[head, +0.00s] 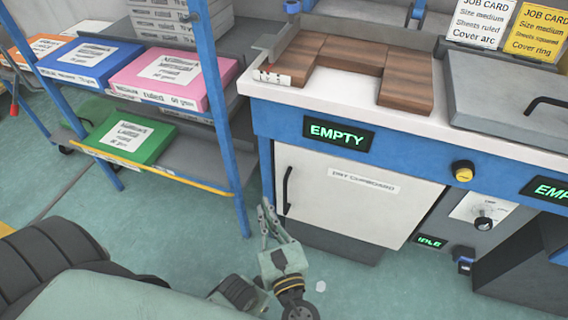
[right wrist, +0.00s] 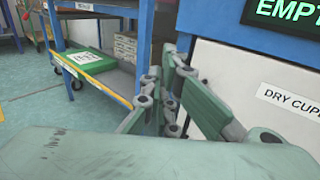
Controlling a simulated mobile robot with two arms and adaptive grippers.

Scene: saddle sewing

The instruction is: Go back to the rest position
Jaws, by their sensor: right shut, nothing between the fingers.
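My right gripper (head: 270,216) is in the lower middle of the head view, in front of the white cupboard door (head: 345,205) and left of its centre. It is shut and empty, with its fingers pointing up toward the door's dark handle (head: 286,190). I cannot tell whether it touches the door. In the right wrist view the shut fingers (right wrist: 165,98) fill the middle, between the shelf rack and the cupboard door (right wrist: 280,85). My left gripper is not in view.
A blue shelf rack (head: 240,190) with a yellow lower edge stands left, holding blue, pink and green packs. Right is the blue and white bench (head: 400,128) with brown wooden blocks (head: 405,90) and a grey lid (head: 510,90). Open green floor (head: 180,215) lies below the rack.

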